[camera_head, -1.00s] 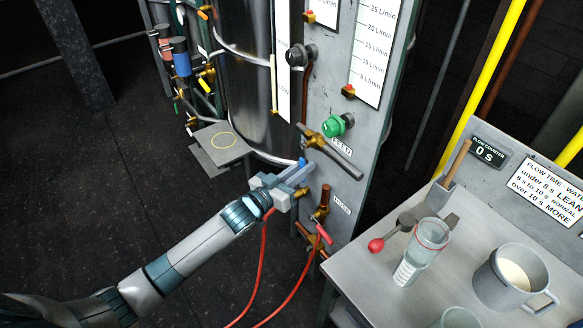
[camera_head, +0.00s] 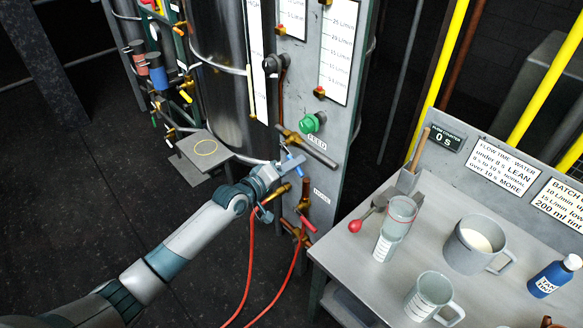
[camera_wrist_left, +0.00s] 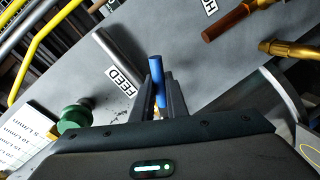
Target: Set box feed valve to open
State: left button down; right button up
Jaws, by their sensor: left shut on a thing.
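The feed valve's blue handle (camera_head: 289,153) shows beside the brass fitting (camera_head: 288,137) at the lower left of the grey panel, near the FEED label (camera_head: 317,142). My left gripper (camera_head: 294,164) is at this handle with its fingers closed on it. In the left wrist view, the blue handle (camera_wrist_left: 158,72) stands between the two dark fingers (camera_wrist_left: 160,98), its end sticking out past them. The FEED label (camera_wrist_left: 124,81) is to its left there. The fingers hide part of the handle, and the valve's exact position cannot be told. My right gripper is not in view.
A green knob (camera_head: 311,123) sits above the FEED label. A grey pipe (camera_head: 318,152) crosses near it. Below are a brass valve with a red handle (camera_head: 307,222) and red hoses (camera_head: 250,265). A bench (camera_head: 345,255) with cups stands at right.

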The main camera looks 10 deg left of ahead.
pick_arm(q)
jog(key=shift+s+d+r+n+g+p, duration=0.15)
jog(key=shift+r+n+p, duration=0.1)
jog(key=shift+r+n, duration=0.3)
jog(key=shift+d+r+n+g+p, duration=0.1)
jog(key=shift+r+n+g+p, duration=0.15)
jog(key=shift+n, duration=0.4)
jog(key=shift+r+n+h, duration=0.5)
jog(key=shift+r+n, duration=0.2)
jog(key=shift+n, duration=0.3)
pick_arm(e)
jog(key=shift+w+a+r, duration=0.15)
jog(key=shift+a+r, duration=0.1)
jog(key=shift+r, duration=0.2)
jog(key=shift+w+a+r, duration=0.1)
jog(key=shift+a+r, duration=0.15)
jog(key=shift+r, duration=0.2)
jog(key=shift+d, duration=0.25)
pick_arm(q)
jog(key=c, duration=1.7)
grip_release()
jog(key=shift+c, duration=0.2)
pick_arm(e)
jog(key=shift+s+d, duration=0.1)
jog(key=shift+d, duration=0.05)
pick_arm(q)
jog(key=shift+s+a, duration=0.15)
